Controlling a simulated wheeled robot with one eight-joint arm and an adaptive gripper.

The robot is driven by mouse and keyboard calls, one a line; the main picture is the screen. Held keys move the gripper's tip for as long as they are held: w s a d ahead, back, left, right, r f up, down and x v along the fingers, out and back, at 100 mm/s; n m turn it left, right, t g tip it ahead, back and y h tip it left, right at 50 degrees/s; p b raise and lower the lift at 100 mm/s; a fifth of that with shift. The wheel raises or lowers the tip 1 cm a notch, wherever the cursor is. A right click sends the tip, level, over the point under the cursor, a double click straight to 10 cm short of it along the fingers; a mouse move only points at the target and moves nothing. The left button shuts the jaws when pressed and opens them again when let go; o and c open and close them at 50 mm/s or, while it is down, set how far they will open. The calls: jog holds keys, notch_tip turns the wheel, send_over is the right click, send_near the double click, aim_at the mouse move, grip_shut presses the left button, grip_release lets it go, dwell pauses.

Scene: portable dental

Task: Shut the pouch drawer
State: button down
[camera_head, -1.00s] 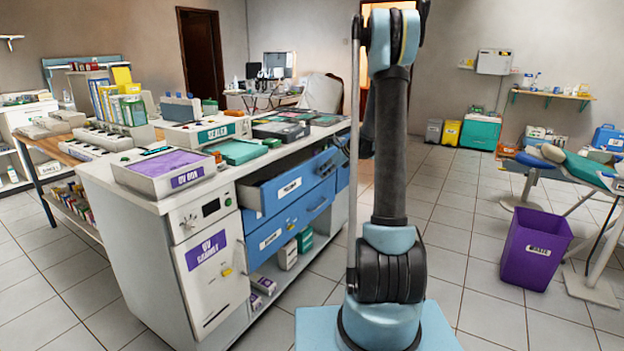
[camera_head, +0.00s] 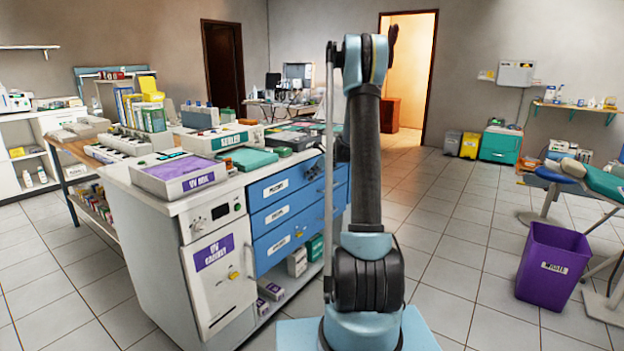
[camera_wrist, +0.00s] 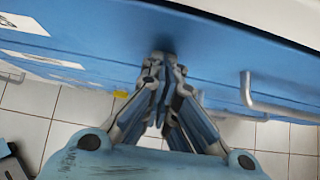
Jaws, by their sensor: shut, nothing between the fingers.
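The blue drawer unit (camera_head: 300,209) under the counter has several stacked fronts with white labels and handles. In the head view the fronts are flush, with no drawer standing out. The label words are too small to read surely, so I cannot tell which front is the pouch drawer. In the wrist view my gripper (camera_wrist: 160,62) is shut and empty, its fingertips against or very close to a blue drawer front (camera_wrist: 110,45). A grey bar handle (camera_wrist: 255,95) is to its right. My gripper is hidden behind my arm in the head view.
The white UV cabinet (camera_head: 218,275) stands left of the drawers. The counter above carries a purple-topped tray (camera_head: 180,176) and a sealer (camera_head: 222,138). Boxes sit on the open shelf below. A purple bin (camera_head: 552,262) stands at right. The tiled floor between is clear.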

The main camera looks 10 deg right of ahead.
jog(key=shift+w+a+r, duration=0.1)
jog(key=shift+w+a, duration=0.05)
jog(key=shift+a, duration=0.1)
jog(key=s+d+r, duration=0.7)
jog(key=s+d, duration=0.1)
jog(key=d, duration=0.1)
jog(key=s+a+r+n+g+h, duration=0.1)
jog(key=s+a+r+n, duration=0.15)
jog(key=s, duration=0.35)
jog(key=s+a+r+n+g, duration=0.1)
jog(key=s+a+n, duration=0.25)
jog(key=s, duration=0.35)
jog(key=s+a+n+h, duration=0.25)
jog(key=s+n, duration=0.45)
jog(key=s, duration=0.7)
jog(key=s+f+n+h, duration=0.1)
jog(key=s+f+n, duration=0.2)
jog(key=s, duration=0.5)
jog(key=s+d+f+n+g+h, duration=0.1)
jog(key=s+f+n, duration=0.3)
jog(key=s+n, duration=0.2)
jog(key=s+f+n+g+h, duration=0.1)
jog(key=s+f+n, duration=0.3)
jog(key=s, duration=0.6)
jog(key=shift+s+d+n, duration=0.3)
jog(key=shift+d+n, duration=0.05)
jog(key=shift+n, duration=0.05)
